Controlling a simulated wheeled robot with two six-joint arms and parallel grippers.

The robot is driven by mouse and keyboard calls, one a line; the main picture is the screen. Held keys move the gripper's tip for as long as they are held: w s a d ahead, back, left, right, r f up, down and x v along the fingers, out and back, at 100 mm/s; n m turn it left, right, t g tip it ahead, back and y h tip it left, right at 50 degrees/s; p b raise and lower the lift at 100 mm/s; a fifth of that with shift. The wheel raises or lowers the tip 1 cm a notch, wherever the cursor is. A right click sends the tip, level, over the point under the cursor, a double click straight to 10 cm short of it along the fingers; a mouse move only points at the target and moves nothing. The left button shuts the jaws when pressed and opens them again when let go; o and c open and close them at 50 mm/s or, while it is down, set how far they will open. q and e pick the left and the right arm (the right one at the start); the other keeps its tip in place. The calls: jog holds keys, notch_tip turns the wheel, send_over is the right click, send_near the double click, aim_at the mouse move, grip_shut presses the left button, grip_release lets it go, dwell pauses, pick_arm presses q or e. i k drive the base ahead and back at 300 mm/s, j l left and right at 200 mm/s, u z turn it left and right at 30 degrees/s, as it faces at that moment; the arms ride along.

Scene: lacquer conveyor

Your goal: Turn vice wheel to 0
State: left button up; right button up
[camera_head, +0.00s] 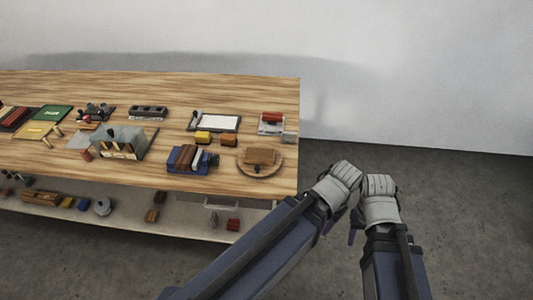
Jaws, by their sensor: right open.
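My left gripper (346,172) and my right gripper (378,184) are side by side, off the table's right end and well apart from the vice. The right gripper is open, with nothing seen in it. The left gripper's fingers are too unclear to judge.
A round wooden board (260,172) with a brown block (261,156) sits right of the vice. Yellow (203,137) and orange (229,140) blocks lie behind it. A metal-plated stand (140,139) is to the left. A lower shelf (130,214) holds several items. Floor (450,200) is clear at right.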

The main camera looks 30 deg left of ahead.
aim_at(215, 160)
jog(key=i+z, duration=0.35)
jog(key=i, duration=3.35)
jog(key=u, duration=4.6)
jog(key=k+j, duration=0.05)
